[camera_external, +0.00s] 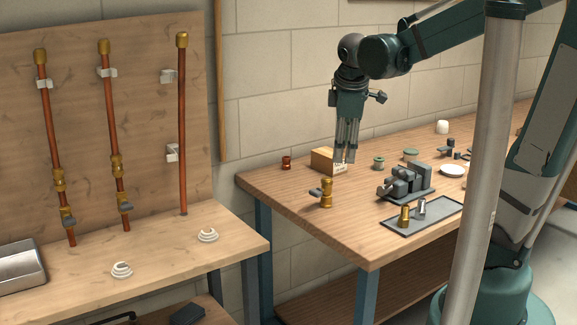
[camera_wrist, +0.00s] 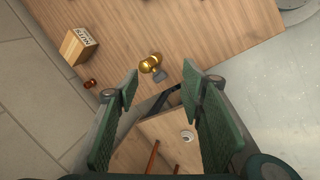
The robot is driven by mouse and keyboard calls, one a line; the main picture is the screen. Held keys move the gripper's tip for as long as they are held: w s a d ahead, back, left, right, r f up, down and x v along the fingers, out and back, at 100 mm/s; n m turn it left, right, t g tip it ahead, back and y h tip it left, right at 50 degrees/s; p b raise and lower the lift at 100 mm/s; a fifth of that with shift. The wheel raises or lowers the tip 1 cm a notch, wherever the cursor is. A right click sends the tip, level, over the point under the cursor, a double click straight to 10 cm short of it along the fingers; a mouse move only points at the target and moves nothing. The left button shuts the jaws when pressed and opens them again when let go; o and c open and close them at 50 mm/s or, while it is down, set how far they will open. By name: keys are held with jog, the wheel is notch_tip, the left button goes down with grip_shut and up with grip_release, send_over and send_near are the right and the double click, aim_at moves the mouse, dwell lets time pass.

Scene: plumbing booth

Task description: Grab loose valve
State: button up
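The loose valve (camera_external: 326,193) is a brass body with a grey lever, standing on the wooden workbench (camera_external: 310,222) near its left front edge. In the wrist view the valve (camera_wrist: 151,64) lies just past the gap between my fingertips, near the middle. My gripper (camera_external: 345,160) points down above the bench, behind and a little right of the valve in the external view. In the wrist view my gripper (camera_wrist: 159,83) has its two green fingers apart with nothing between them. The gripper and the valve look apart.
A small box (camera_external: 325,160) and a copper fitting (camera_external: 286,162) sit behind the valve. A dark vise (camera_external: 406,184) and a grey tray (camera_external: 424,215) with fittings stand to its right. Left is a pipe board (camera_external: 140,60) with copper pipes. The bench around the valve is clear.

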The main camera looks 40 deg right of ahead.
jog(key=w+n+g+p, duration=0.1)
jog(key=w+n+p, duration=0.1)
jog(key=w+n, duration=0.15)
jog(key=n+g+h+p, duration=0.2)
jog(key=n+p, duration=0.3)
jog(key=p, duration=0.1)
send_over(327, 178)
notch_tip(327, 178, down, 4)
jog(key=f, duration=0.8)
jog(key=shift+a+f, duration=0.25)
jog(key=shift+a, duration=0.15)
jog(key=shift+b+x, duration=0.35)
jog(key=shift+x, duration=0.95)
jog(key=shift+d, duration=0.1)
jog(key=shift+x, duration=2.6)
jog(key=shift+w+r, duration=0.1)
